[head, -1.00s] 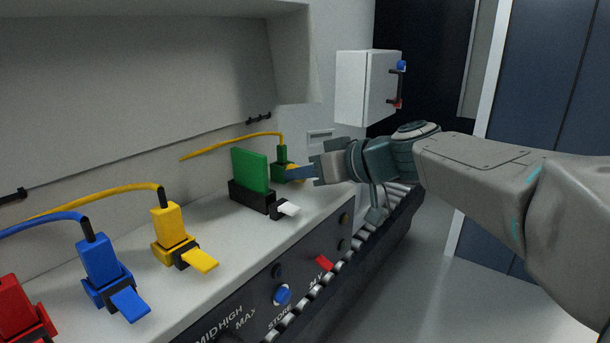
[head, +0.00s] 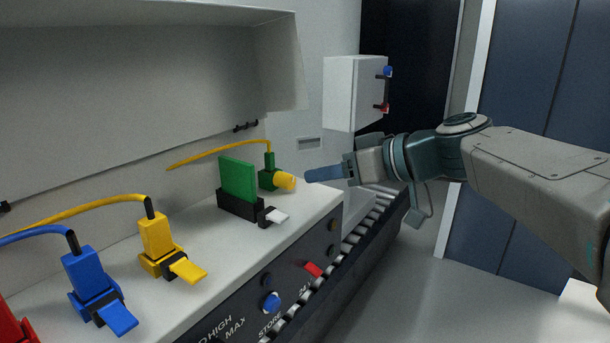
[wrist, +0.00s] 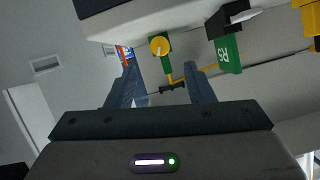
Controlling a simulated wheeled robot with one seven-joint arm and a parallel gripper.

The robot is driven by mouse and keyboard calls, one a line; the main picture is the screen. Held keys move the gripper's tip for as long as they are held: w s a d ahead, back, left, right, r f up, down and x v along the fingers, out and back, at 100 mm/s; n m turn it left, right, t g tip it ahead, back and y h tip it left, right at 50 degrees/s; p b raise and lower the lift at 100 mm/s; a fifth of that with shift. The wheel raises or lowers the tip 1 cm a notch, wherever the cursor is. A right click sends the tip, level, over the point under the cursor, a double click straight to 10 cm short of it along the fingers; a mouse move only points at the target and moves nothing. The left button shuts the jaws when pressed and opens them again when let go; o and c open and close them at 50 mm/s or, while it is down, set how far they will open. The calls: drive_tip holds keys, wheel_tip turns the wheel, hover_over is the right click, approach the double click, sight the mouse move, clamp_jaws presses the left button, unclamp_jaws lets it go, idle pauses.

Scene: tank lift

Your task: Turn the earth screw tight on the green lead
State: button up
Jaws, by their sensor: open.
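The earth screw is a round yellow knob (head: 285,181) on the right face of a small green block (head: 268,171) at the far end of the bench. A yellow lead (head: 218,151) runs from the top of the green block to the left. In the wrist view the screw (wrist: 159,45) faces me with a pale line across it, on the green block (wrist: 167,63). My gripper (head: 312,175) is open and empty, to the right of the screw with a gap between them. In the wrist view its two blue fingers show either side, below the screw.
A green card (head: 238,179) stands in a black holder with a white lever, left of the screw. Yellow (head: 156,235) and blue (head: 87,270) plugs stand nearer. A roller track (head: 365,220) runs along the bench front. A white box (head: 352,93) hangs on the wall behind.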

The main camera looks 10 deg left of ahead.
drive_tip(key=v, duration=0.5)
drive_tip(key=shift+s+d+r, duration=0.1)
drive_tip(key=shift+d, duration=0.25)
